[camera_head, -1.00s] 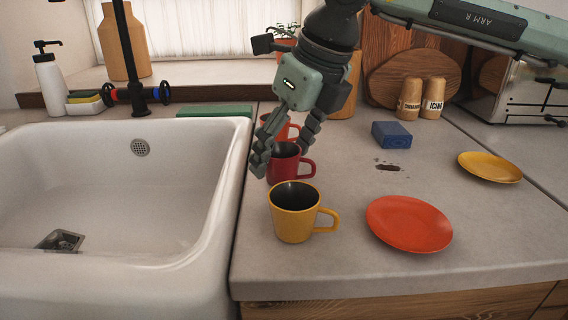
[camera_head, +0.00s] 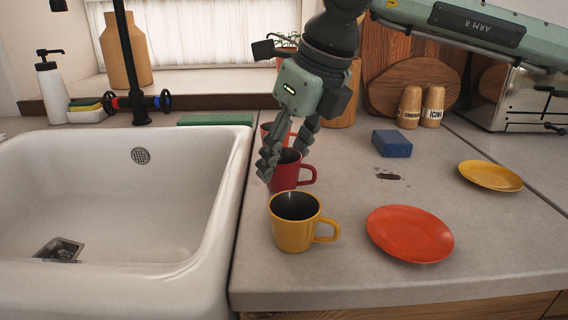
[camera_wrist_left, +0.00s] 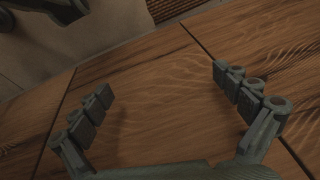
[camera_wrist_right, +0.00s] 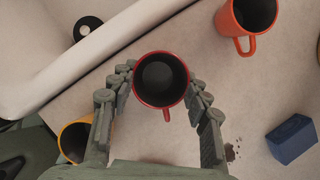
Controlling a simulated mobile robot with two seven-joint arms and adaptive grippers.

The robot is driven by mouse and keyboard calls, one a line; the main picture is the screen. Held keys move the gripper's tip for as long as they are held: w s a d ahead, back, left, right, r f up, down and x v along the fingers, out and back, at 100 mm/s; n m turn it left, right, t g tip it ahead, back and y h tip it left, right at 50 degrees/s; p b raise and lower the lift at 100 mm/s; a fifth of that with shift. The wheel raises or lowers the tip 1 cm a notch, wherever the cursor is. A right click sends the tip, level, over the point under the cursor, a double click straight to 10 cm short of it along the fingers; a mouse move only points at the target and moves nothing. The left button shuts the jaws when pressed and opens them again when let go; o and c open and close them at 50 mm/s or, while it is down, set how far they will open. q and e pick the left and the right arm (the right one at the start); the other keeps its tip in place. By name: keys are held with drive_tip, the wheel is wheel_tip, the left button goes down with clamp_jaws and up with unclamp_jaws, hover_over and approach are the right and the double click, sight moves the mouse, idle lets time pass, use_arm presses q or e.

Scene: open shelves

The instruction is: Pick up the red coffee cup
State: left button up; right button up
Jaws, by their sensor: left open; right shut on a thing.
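The red coffee cup (camera_head: 286,178) stands on the counter between the yellow cup (camera_head: 293,230) and the orange cup (camera_head: 267,130). Its handle points right in the head view. My right gripper (camera_head: 284,157) comes down from above and is shut on the red cup, with a finger on each side of it. In the right wrist view, the cup's dark round opening (camera_wrist_right: 160,75) sits between the fingers. My left gripper (camera_wrist_left: 165,85) is open and empty in the left wrist view, above wooden panels.
The white sink (camera_head: 235,170) is left of the cups. An orange plate (camera_head: 410,234), a yellow plate (camera_head: 490,175) and a blue block (camera_head: 391,144) lie to the right. Two wooden shakers (camera_head: 410,107) stand at the back.

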drive_tip(key=shift+r, duration=0.5)
drive_tip(key=r, duration=0.3)
drive_tip(key=shift+a+b, duration=0.2)
drive_tip(key=shift+b, duration=0.1)
use_arm(q)
wheel_tip(320, 180, up, 4)
drive_tip(key=shift+w+f+b, duration=0.1)
drive_tip(key=shift+w+b, duration=0.05)
drive_tip(key=shift+b, duration=0.35)
use_arm(e)
drive_tip(key=s+a+r, duration=0.6)
drive_tip(key=a, duration=0.3)
drive_tip(key=shift+a+r, duration=0.25)
drive_tip(key=shift+a, duration=0.1)
use_arm(q)
drive_tip(key=shift+w+a, duration=0.1)
drive_tip(key=shift+w, duration=0.05)
